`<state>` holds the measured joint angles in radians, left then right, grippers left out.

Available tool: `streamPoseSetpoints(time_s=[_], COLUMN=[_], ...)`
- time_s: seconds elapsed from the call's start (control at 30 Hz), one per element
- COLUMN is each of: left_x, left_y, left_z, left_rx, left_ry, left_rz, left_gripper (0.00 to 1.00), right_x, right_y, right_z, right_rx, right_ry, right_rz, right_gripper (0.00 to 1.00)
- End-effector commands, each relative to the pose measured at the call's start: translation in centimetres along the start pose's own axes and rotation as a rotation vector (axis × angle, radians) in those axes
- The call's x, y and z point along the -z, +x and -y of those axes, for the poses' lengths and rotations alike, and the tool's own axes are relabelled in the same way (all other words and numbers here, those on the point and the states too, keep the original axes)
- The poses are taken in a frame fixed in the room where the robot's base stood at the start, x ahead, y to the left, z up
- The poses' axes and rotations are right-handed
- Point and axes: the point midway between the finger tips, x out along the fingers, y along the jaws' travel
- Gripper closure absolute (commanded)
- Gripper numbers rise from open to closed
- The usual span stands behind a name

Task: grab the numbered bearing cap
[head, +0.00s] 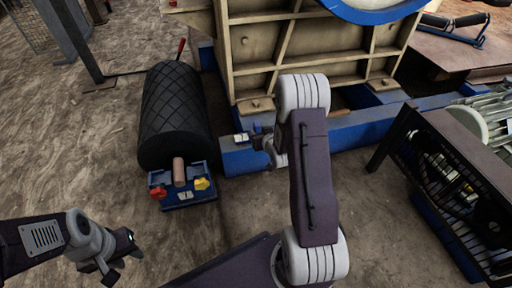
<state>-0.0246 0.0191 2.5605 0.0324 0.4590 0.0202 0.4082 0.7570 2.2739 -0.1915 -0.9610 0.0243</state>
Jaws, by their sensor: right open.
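A small blue piece with a pale, label-like face (242,138) sits on the blue beam just left of my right gripper. It may be the numbered bearing cap; any number is too small to read. My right gripper (259,138) is open, close beside this piece; I cannot tell whether they touch. My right forearm and wrist hide part of the beam behind them. My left gripper (120,268) is low at the left, over bare ground and away from the piece; its jaws are too unclear to judge.
The cream crusher frame (250,60) stands behind the blue beam (362,128). Dirt ground is open at left.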

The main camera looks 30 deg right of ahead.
Motion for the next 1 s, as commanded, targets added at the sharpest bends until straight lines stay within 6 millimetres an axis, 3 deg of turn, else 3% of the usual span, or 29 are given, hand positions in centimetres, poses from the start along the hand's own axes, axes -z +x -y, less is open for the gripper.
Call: streamPoseSetpoints(time_s=[0.03, 0.17, 0.43, 0.7, 1.0], left_x=[-0.1, 0.0, 0.3, 0.3, 1.1], left_y=[0.9, 0.6, -2.5, -3.0, -9.8], left_z=[0.0, 0.0, -0.1, -0.1, -0.2], left_rx=[0.000, 0.000, 0.000, 0.000, 0.000], left_ry=[0.000, 0.000, 0.000, 0.000, 0.000], left_rz=[-0.001, -0.001, -0.001, -0.001, -0.001], left_gripper=[0.64, 0.64, 0.64, 0.64, 0.64], right_x=[-0.8, -0.5, 0.1, -0.2, 1.1], right_y=[0.4, 0.3, 3.0, 4.2, 6.2], right_z=[-0.2, -0.4, -0.3, -0.4, -0.7], right_rx=[-0.004, -0.007, -0.005, -0.006, -0.005], right_ry=[0.002, 0.003, 0.003, 0.003, 0.003], right_rz=[-0.001, -0.001, 0.002, 0.000, 0.002], right_gripper=[0.51, 0.51, 0.51, 0.51, 0.51])
